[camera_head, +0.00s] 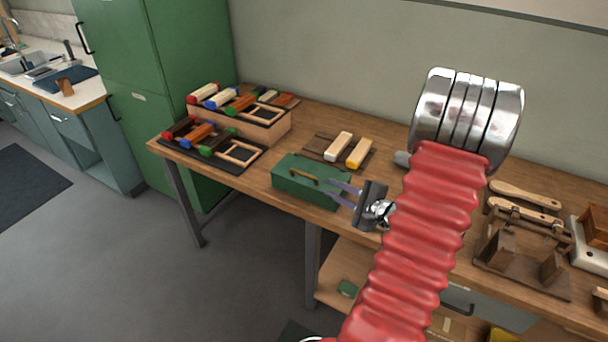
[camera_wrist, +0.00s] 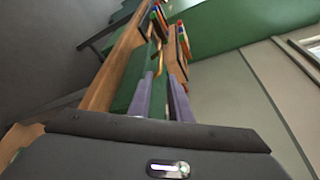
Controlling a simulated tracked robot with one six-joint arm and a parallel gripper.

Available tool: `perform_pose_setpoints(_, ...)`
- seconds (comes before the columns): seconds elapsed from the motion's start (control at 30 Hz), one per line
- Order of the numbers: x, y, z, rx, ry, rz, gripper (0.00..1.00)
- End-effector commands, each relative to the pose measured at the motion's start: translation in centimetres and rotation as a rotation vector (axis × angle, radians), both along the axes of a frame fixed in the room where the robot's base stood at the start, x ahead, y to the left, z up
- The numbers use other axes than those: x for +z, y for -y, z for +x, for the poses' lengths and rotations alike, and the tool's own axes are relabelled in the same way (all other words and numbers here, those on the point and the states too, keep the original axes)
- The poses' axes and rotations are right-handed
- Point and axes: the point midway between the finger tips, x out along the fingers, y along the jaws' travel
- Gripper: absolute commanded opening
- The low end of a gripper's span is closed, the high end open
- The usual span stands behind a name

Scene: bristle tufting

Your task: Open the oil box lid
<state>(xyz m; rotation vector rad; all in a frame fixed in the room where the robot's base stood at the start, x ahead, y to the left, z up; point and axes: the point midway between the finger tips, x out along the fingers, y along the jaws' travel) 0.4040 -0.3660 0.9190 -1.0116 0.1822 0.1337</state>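The green oil box (camera_head: 290,188) sits on the workbench with its lid (camera_head: 318,171) shut. A brass-coloured handle (camera_head: 303,173) lies on the lid. My gripper (camera_head: 331,188) is at the right end of the box, with its two grey-purple fingers pointing left towards it. I cannot tell whether a finger touches the box.
The wooden workbench (camera_head: 262,181) holds brushes on a stepped rack (camera_head: 283,126) at left. A cream and a yellow block (camera_head: 359,152) lie behind the box. Wooden-handled brushes (camera_head: 525,194) and a wooden fixture (camera_head: 520,250) stand at right. A green cabinet (camera_head: 170,60) rises behind the bench's left end.

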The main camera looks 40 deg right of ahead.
Motion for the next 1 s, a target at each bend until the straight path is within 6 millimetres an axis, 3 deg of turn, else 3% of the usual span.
perform_pose_setpoints(0.47,-0.2,-0.1,0.9,0.003,-0.001,0.000,0.18)
perform_pose_setpoints(1.0,-1.7,-0.4,7.9,0.006,-0.001,-0.001,0.18)
